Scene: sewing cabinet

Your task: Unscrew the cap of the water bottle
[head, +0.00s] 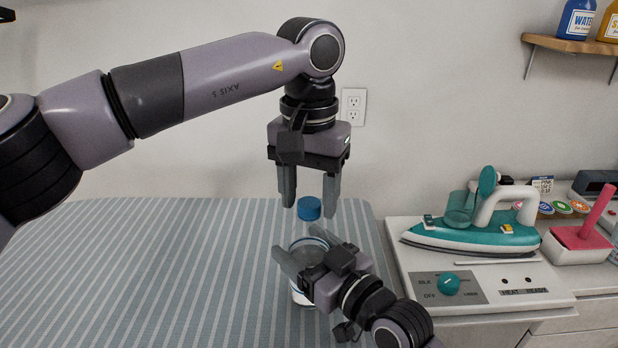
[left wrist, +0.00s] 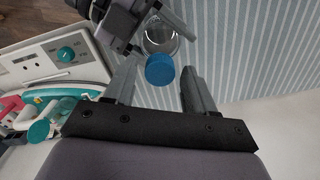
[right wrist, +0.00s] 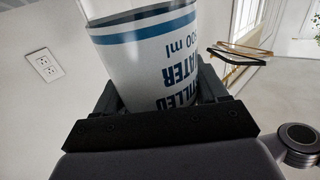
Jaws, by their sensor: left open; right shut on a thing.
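The water bottle (head: 303,296) stands upright on the striped board, with a clear upper part and a white label with blue print. Its label fills much of the right wrist view (right wrist: 155,60). The blue cap (head: 309,208) is at the top of the bottle; it also shows in the left wrist view (left wrist: 160,70). My right gripper (head: 299,244) is shut on the bottle's body, one finger on each side. My left gripper (head: 309,199) points down, open and empty, with its fingertips just above and to either side of the cap. I cannot tell whether the cap is loose.
The striped board (head: 130,270) is clear to the left. On the right, a teal iron (head: 475,230) rests on a white unit with a dial (head: 448,284). A wall shelf (head: 570,44) holds bottles.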

